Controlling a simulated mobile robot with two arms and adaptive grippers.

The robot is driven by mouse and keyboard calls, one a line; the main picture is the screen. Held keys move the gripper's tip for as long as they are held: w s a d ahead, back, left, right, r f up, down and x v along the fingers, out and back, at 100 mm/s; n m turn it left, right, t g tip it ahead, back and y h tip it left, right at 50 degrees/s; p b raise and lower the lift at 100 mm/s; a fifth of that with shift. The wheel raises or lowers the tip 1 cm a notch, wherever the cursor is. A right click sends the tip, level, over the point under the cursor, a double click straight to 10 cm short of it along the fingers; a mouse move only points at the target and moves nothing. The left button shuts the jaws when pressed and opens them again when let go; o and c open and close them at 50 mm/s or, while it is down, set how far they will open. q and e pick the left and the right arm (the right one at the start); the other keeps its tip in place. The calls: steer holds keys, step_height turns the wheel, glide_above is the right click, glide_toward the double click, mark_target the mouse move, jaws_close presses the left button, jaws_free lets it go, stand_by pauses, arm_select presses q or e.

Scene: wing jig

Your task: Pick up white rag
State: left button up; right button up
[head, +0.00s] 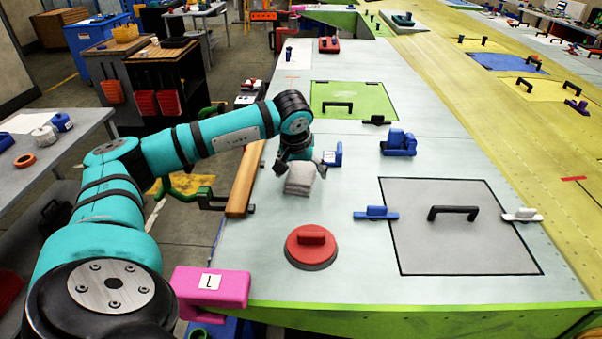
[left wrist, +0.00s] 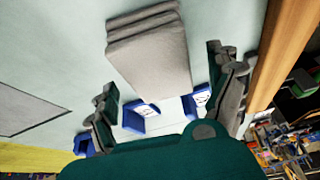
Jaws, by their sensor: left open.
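The white rag (head: 299,181), a folded light-grey stack of cloth, lies on the pale wing panel (head: 350,220) in the head view. In the left wrist view the rag (left wrist: 150,50) shows its folded layers at the top centre and reaches down toward the space between my fingers. My left gripper (head: 297,158) is right by the rag's far upper side, fingers pointing down. Its two fingers are spread apart in the wrist view, one on each side of the rag's near end. I cannot tell whether they touch it. My right gripper is not in view.
A blue bracket (head: 333,155) stands just right of the gripper. A red round handle piece (head: 312,246) lies nearer. A grey hatch (head: 455,245) with a black handle is at right. A wooden strip (head: 245,180) runs along the left edge. Bare panel surrounds the rag.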

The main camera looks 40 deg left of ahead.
arm_select(q)
steer(key=shift+w+a+f, duration=0.15)
steer(key=shift+w+f, duration=0.05)
steer(key=shift+f, duration=0.25)
steer(key=shift+f, duration=0.25)
stand_by(0.4)
steer(key=shift+s, duration=0.1)
steer(key=c, duration=1.2)
